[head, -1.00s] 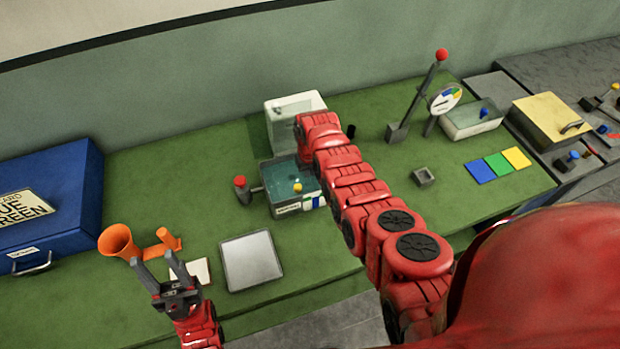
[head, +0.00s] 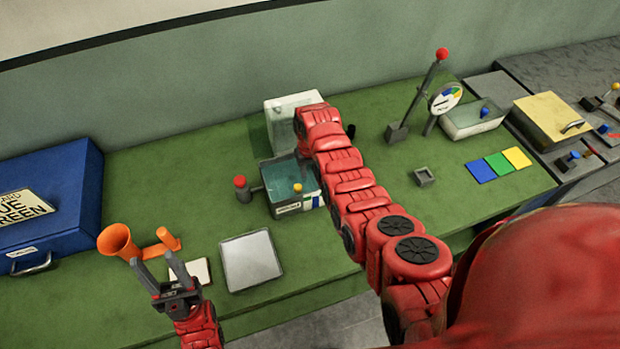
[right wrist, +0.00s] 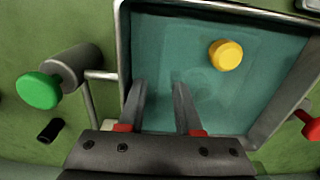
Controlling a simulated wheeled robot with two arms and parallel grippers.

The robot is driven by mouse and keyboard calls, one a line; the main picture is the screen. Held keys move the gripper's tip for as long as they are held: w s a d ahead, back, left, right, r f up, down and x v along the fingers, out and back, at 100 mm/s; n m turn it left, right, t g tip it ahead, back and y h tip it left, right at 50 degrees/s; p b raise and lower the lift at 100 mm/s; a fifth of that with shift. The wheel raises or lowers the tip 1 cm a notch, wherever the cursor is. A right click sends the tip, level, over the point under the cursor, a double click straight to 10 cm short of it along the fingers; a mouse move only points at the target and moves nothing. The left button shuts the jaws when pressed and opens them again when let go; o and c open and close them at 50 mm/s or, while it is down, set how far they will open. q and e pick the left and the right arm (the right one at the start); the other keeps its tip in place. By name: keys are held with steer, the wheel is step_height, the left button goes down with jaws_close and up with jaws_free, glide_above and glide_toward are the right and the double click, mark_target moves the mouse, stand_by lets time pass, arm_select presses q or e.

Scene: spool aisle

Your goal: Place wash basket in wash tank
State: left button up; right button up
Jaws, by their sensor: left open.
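The wash tank (head: 282,170) is an open grey-rimmed box with a teal inside, at the middle of the green bench. It fills much of the right wrist view (right wrist: 122,45). A yellow round knob (right wrist: 226,55) shows inside it, with a faint paler outline around it. I cannot tell whether this is the wash basket. My right gripper (right wrist: 160,88) has its fingers apart over the tank, beside the yellow knob, with nothing seen between them. In the head view my arm hides it. My left gripper (head: 158,270) is open and empty near the bench's front left.
A red knob (head: 240,182) stands left of the tank; a green knob (right wrist: 38,90) shows in the wrist view. An orange funnel (head: 118,242), pale tray (head: 250,260) and blue case (head: 60,200) lie left. A whitish box (head: 285,108) stands behind; a lever (head: 420,95) right.

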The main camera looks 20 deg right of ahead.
step_height(320, 180, up, 6)
steer(key=shift+f+b, duration=0.15)
steer(key=shift+b, duration=1)
step_height(320, 180, up, 4)
steer(key=p, duration=0.2)
steer(key=shift+s+p, duration=0.1)
steer(key=shift+p, duration=0.25)
